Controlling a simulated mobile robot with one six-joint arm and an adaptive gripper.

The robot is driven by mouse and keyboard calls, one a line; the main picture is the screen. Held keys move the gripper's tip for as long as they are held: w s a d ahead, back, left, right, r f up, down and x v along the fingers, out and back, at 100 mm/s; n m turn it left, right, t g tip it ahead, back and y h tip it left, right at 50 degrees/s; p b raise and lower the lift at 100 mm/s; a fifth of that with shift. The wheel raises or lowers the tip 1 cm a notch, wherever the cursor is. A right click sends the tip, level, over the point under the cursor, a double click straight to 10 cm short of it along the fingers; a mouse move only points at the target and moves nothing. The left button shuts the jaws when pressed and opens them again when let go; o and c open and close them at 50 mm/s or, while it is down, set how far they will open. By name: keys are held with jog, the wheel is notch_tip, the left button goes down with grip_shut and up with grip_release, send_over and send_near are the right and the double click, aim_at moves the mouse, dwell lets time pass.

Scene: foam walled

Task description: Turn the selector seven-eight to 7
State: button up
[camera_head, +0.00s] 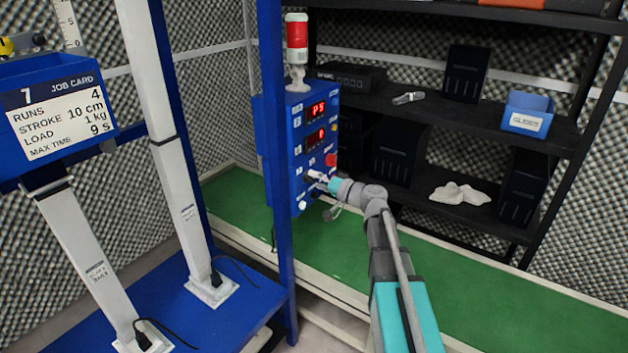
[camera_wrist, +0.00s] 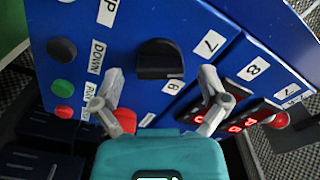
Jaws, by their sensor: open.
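A black selector knob (camera_wrist: 160,60) lies between and just beyond the fingertips; contact cannot be told. Which label the knob points at is unclear. In the head view my gripper hides the knob.
In the wrist view, a black button (camera_wrist: 62,48), a green button (camera_wrist: 62,87) and a red button (camera_wrist: 64,112) are at left. Red displays (camera_head: 317,109) are on the box. A blue post (camera_head: 276,200) stands left of the box. A dark shelf (camera_head: 450,117) stands behind.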

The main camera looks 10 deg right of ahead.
jog(key=v, duration=1.1)
dwell(0.4)
jog(key=s+a+f+n+g+h, duration=0.3)
jog(key=s+a+f+g, duration=0.5)
jog(key=f, duration=0.3)
jog(key=s+f+g+h, duration=0.5)
jog(key=s+f+h, duration=0.3)
jog(key=s+h, duration=0.2)
notch_tip(320, 180, up, 24)
jog(key=p, duration=2.4)
jog(key=shift+d+r, duration=0.2)
jog(key=shift+d, duration=0.05)
jog(key=shift+s, duration=0.1)
